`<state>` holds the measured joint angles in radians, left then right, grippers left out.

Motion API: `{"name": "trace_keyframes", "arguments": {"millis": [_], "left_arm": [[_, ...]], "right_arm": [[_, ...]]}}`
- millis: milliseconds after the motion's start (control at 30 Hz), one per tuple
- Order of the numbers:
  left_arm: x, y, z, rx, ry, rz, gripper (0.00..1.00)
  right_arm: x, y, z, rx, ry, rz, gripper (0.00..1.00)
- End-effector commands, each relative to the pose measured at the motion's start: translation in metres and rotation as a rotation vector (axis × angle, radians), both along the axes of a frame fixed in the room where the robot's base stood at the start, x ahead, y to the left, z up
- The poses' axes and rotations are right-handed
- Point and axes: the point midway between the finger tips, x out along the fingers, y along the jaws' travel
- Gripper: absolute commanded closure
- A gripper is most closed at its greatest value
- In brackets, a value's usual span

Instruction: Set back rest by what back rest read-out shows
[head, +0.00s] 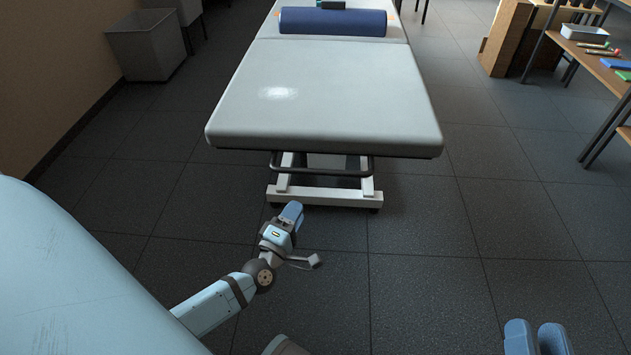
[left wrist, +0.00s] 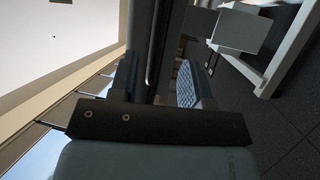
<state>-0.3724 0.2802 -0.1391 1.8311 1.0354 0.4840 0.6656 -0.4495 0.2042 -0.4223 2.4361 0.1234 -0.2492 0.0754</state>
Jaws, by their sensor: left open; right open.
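A treatment couch with a pale grey padded top (head: 330,95) stands ahead of me. Its far head section, the back rest (head: 268,28), carries a blue bolster (head: 333,21) and looks nearly flat. A small dark box (head: 331,4) shows at the top edge behind the bolster; I cannot tell whether it is the read-out, and no figure is legible. My left gripper (head: 291,212) is at the near end of the couch, low by its base. In the left wrist view its open fingers (left wrist: 158,85) show with a dark bar beyond or between them. My right gripper (head: 537,338) is open and empty at bottom right.
A dark bar (head: 320,172) runs under the couch's near edge, above the white base frame (head: 325,196). A grey bin (head: 146,45) stands at the left wall. Shelving with a tray (head: 584,34) is at right. Dark tiled floor is clear on both sides.

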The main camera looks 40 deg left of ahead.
Motion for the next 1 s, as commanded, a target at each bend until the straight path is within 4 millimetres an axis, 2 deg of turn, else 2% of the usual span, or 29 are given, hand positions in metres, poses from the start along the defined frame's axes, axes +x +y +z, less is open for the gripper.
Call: {"name": "trace_keyframes", "arguments": {"millis": [167, 400, 600, 800, 1000], "left_arm": [[0.023, 0.004, 0.005, -0.004, -0.006, 0.002, 0.56], [0.074, 0.011, 0.014, -0.003, -0.004, 0.001, 0.56], [0.109, 0.016, 0.020, 0.000, -0.002, 0.000, 0.56], [0.128, 0.019, 0.024, 0.000, 0.000, 0.000, 0.56], [0.132, 0.020, 0.025, 0.001, 0.000, -0.001, 0.56]], "right_arm": [[0.000, 0.001, -0.005, -0.007, 0.014, 0.005, 0.57], [0.001, 0.001, -0.018, -0.023, 0.047, 0.015, 0.57], [0.002, 0.002, -0.025, -0.037, 0.070, 0.023, 0.57], [0.002, 0.003, -0.029, -0.043, 0.082, 0.027, 0.57], [0.002, 0.003, -0.030, -0.045, 0.087, 0.028, 0.57]]}}
